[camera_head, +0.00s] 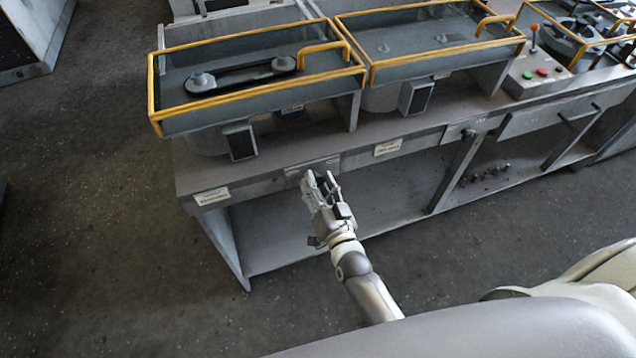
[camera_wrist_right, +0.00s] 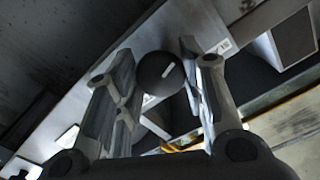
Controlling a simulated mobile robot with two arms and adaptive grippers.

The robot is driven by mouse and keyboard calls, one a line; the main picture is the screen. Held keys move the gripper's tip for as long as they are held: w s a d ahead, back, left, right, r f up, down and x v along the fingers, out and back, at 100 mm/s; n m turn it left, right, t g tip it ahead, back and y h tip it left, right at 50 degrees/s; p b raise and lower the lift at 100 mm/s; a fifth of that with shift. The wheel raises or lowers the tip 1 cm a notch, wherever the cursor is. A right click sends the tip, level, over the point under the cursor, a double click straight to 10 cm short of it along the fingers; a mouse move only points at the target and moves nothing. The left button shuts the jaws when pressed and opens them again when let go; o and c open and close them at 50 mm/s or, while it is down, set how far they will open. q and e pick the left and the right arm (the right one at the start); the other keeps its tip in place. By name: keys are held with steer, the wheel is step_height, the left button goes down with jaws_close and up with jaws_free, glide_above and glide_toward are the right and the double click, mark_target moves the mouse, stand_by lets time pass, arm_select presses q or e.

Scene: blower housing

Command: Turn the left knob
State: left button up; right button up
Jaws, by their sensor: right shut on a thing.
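The left knob (camera_wrist_right: 160,73) is round and black with a short white mark that sits at a slant; it shows between the two fingers in the right wrist view. My right gripper (camera_head: 320,183) is at the front edge of the bench, shut on the knob. In the head view the gripper's fingers hide the knob against its small grey panel (camera_head: 300,168). My left gripper is in neither view.
The grey bench (camera_head: 240,176) carries yellow-railed housings (camera_head: 255,108) and a control box (camera_head: 541,75) with a red-tipped lever at right. White labels (camera_head: 212,196) mark its front. A lower shelf (camera_head: 275,243) lies beneath.

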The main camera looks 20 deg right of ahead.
steer(key=shift+m, duration=0.4)
steer(key=o, duration=1)
steer(key=s, duration=1.2)
steer(key=shift+d, duration=0.2)
